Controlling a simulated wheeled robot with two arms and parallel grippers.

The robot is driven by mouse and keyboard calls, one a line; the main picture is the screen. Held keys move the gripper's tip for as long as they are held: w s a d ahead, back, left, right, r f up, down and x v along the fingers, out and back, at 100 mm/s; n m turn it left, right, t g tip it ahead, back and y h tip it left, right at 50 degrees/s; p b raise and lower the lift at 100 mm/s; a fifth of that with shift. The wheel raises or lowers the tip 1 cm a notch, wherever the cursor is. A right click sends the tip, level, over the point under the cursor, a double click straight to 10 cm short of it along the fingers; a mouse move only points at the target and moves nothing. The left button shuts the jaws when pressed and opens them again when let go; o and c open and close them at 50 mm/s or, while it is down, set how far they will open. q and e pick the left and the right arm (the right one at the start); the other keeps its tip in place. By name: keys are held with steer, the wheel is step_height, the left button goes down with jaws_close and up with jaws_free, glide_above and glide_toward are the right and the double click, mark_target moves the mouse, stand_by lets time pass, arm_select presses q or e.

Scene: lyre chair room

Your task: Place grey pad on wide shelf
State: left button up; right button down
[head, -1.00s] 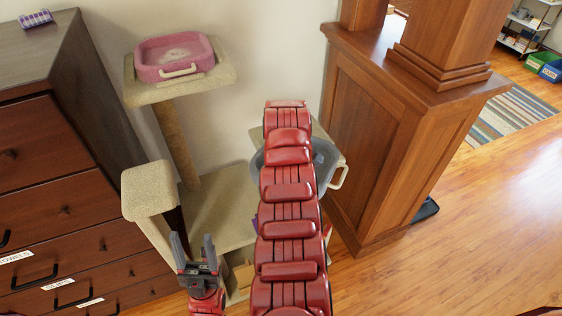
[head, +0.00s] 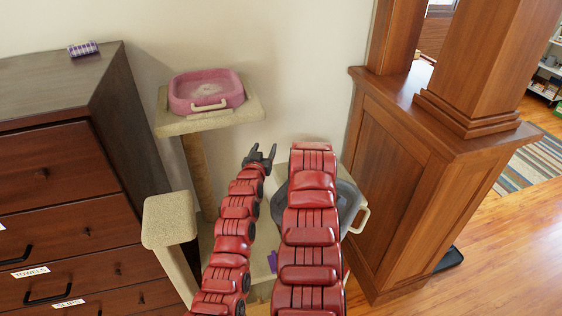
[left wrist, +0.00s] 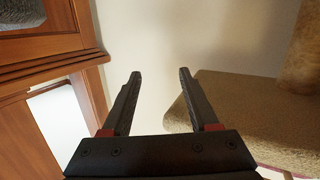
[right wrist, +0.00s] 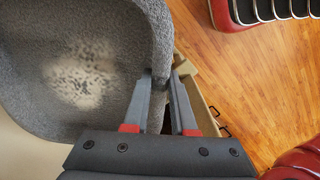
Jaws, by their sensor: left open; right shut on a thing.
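The grey pad (head: 348,206) is a shallow, high-rimmed bed with a beige handle, partly hidden behind my right arm in the head view. In the right wrist view the pad (right wrist: 85,70) fills the upper left, with a pale patch inside. My right gripper (right wrist: 162,85) is shut on its rim; the head view hides this gripper. A beige platform edge (head: 284,170) shows behind the pad; I cannot tell whether the pad rests on it. My left gripper (head: 262,154) is open and empty, left of the pad. Carpeted shelf surface (left wrist: 255,108) lies right of its fingers in the left wrist view.
A pink pad (head: 205,92) sits on the high carpeted perch (head: 180,125). A lower carpeted block (head: 168,215) stands at left. A dark dresser (head: 60,165) is at far left, and a wooden half-wall with pillar (head: 410,180) is close on the right. Open floor (head: 500,262) lies beyond.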

arm_select(q)
steer(key=w+d+m+g+h, duration=0.1)
steer(key=d+g, duration=0.2)
steer(key=m+g, duration=0.4)
steer(key=g, duration=0.7)
glide_toward(287, 184)
steer(key=shift+y, duration=0.4)
steer(key=x, duration=0.9)
steer(key=shift+d+f, duration=0.25)
steer(key=shift+d, duration=0.15)
steer(key=shift+w, duration=0.1)
steer(key=shift+d, duration=0.1)
jaws_close()
arm_select(e)
steer(key=c, duration=0.7)
jaws_free()
steer(key=shift+o, duration=0.2)
